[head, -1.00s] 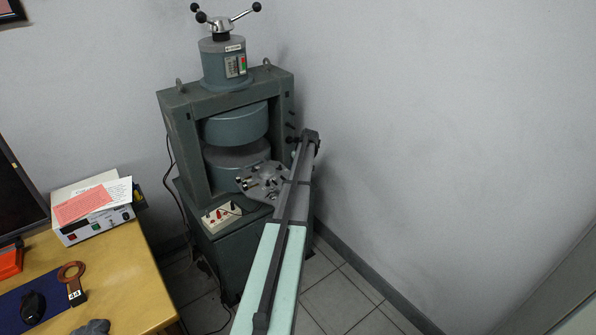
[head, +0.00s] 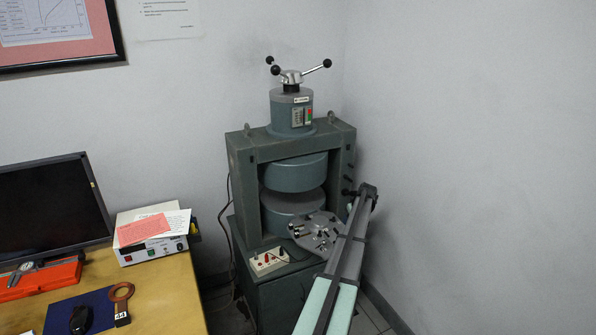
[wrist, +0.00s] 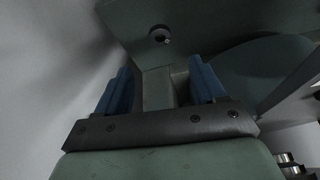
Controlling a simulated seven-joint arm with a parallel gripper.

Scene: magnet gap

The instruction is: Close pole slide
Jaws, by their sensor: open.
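The grey-green magnet (head: 240,170) stands against the wall in the head view. Its upper pole (head: 297,173) and lower pole (head: 278,203) are round drums with a narrow gap between them. Dark knobs (head: 347,181) stick out of its right side, beside the end of my arm. My gripper is hidden in the head view. In the wrist view my gripper (wrist: 162,85) is open, with its blue fingers on either side of a grey-green post. I cannot tell whether the fingers touch the post.
A three-armed handle (head: 292,75) tops the magnet. A round plate with fittings (head: 318,232) sits at its front, close to my arm. A wooden desk (head: 165,290) with a monitor (head: 50,205) is at left. Bare wall is close at right.

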